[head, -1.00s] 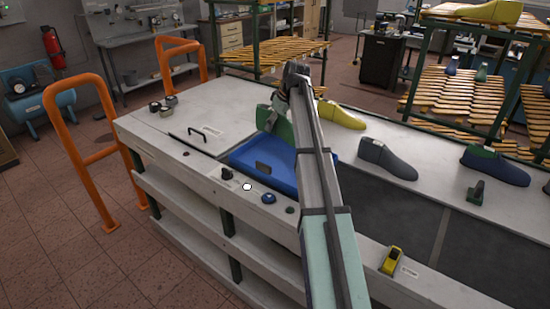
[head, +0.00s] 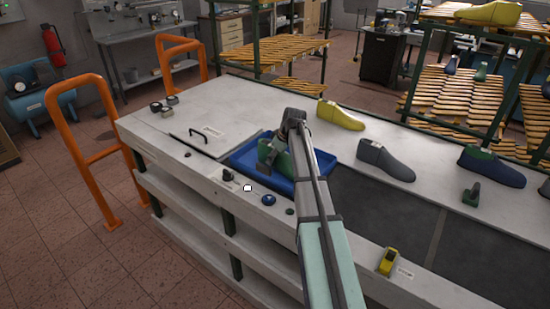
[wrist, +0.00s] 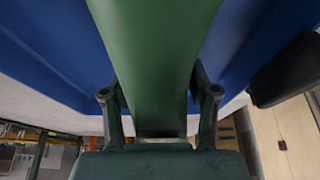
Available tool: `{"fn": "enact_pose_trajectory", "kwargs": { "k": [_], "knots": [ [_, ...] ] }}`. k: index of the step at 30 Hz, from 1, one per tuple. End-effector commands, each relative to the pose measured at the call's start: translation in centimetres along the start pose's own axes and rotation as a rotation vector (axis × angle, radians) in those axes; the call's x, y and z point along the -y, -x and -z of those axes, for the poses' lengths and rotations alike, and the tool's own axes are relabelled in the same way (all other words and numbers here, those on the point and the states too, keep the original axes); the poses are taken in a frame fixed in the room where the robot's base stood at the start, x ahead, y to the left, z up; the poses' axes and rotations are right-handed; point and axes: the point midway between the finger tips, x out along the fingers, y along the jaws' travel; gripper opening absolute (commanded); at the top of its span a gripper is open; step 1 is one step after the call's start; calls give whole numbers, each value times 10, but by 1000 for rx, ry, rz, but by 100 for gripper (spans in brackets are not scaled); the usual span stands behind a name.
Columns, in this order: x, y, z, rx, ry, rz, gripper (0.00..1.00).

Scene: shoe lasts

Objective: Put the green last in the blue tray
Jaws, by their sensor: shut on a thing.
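The green last (head: 279,163) is inside the outline of the blue tray (head: 240,161) in the head view, low in it and partly hidden by my arm. I cannot tell whether it touches the tray floor. In the wrist view, my gripper (wrist: 158,97) is shut on the green last (wrist: 155,45), with one finger on each side. Blue tray walls (wrist: 45,40) show on both sides of the last there. In the head view my fingers are mostly hidden behind the wrist and the last.
A yellow last (head: 341,115), a grey last (head: 386,159) and a navy and green last (head: 493,166) stand right of the tray on the bench (head: 232,103). A handled panel (head: 213,142) lies left. A yellow device (head: 388,261) sits on the front edge.

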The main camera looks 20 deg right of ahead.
Motion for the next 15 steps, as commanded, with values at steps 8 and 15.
{"fn": "enact_pose_trajectory", "kwargs": {
  "k": [8,15],
  "knots": [
    [0,-8,-3,-1,0,0,0],
    [0,-11,-5,0,0,0,73]
  ]
}}
